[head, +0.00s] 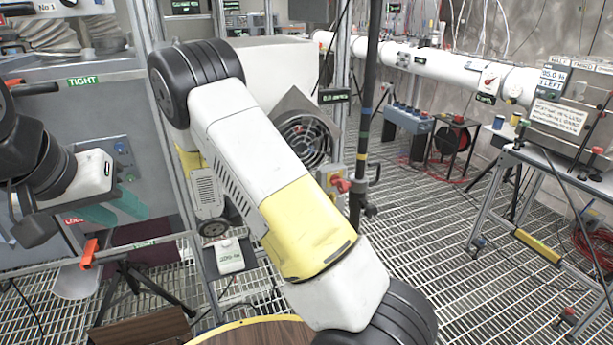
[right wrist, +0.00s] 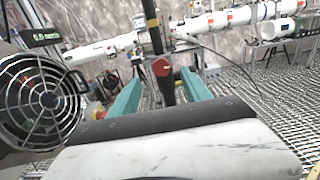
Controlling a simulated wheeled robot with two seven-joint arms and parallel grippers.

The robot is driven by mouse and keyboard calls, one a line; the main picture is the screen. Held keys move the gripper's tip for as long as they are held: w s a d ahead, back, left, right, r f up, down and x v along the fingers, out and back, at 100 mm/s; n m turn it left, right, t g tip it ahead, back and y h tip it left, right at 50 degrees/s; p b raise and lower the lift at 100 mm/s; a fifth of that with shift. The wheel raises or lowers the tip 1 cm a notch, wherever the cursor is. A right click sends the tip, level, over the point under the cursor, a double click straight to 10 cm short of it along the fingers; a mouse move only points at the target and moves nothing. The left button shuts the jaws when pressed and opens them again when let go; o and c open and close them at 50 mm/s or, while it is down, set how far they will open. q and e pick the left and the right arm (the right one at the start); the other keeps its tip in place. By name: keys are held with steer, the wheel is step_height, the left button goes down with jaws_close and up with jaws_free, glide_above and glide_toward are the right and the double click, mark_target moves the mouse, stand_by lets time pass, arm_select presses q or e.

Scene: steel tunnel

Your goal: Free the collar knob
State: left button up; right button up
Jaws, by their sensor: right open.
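A red knob (right wrist: 161,68) sits on a dark upright pole (right wrist: 152,25) in the right wrist view. In the head view my right arm crosses the middle and the right gripper cannot be made out. My left gripper (head: 114,208) is at the left, its teal fingers apart and empty.
A fan with a round grille (right wrist: 40,103) is close on the left in the right wrist view; it also shows in the head view (head: 305,139). A metal cart (head: 545,150) stands at the right. The grated floor (head: 440,260) is mostly clear between.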

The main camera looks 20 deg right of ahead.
mark_target(340, 186)
steer(key=d, duration=0.7)
steer(key=shift+w+d, duration=0.25)
jaws_close()
